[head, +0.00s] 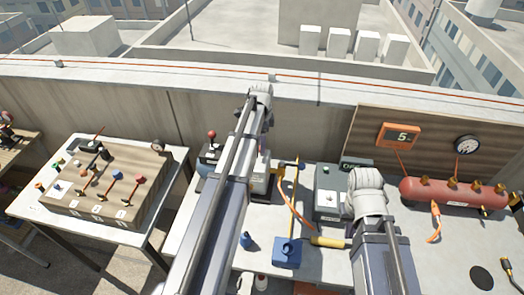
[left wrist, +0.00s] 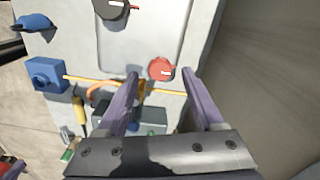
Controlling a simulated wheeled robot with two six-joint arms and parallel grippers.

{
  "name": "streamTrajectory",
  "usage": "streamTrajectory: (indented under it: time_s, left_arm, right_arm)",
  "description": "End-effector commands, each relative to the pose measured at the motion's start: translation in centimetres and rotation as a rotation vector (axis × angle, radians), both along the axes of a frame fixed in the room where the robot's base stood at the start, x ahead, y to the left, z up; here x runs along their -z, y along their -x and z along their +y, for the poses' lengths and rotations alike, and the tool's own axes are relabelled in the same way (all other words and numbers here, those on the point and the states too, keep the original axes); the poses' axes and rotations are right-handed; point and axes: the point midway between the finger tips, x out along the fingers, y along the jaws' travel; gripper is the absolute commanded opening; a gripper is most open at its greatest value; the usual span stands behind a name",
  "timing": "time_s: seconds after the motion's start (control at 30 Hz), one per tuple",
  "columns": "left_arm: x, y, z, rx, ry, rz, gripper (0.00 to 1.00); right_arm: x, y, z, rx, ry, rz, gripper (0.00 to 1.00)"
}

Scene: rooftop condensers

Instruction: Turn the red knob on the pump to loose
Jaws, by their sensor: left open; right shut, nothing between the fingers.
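The red knob (left wrist: 162,68) shows in the left wrist view as a round red disc with a pale mark, on a light grey surface. My left gripper (left wrist: 160,75) is open, and its two purple fingers appear on either side of the knob. I cannot tell whether they touch it. In the head view my left arm crosses the bench and hides much of the pump area, and its gripper is hidden. A dark device with a red ball on top (head: 212,134) shows just left of that arm. My right gripper is not visible; only its arm shows.
A black knob (left wrist: 112,8) is near the red one. A blue box (head: 287,252) with a yellow rod stands on the bench. A grey box (head: 328,190) and a red tank (head: 450,191) are to the right. A wall runs behind. A side table (head: 70,232) holds a lever board.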

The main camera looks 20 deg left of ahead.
Motion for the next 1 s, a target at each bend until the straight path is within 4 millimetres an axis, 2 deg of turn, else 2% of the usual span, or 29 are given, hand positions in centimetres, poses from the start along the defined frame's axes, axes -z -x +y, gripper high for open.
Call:
streamTrajectory:
  time_s: [0.03,0.13,0.47,1.0]
  left_arm:
    - [1.17,0.0,-0.01,0.0,0.0,0.0,0.69]
    - [1.78,0.0,-0.01,0.0,0.0,0.0,0.69]
    - [1.83,0.0,0.0,0.0,0.0,0.0,0.69]
    - [1.83,0.01,0.0,0.0,0.0,0.0,0.09]
  right_arm:
    - [1.17,0.0,0.01,0.0,0.0,0.0,0.0]
    - [1.78,0.0,0.0,0.001,0.0,0.0,0.0]
    - [1.82,0.0,0.01,0.001,0.0,0.0,0.0]
    - [1.83,0.0,0.01,0.001,0.0,0.0,0.0]
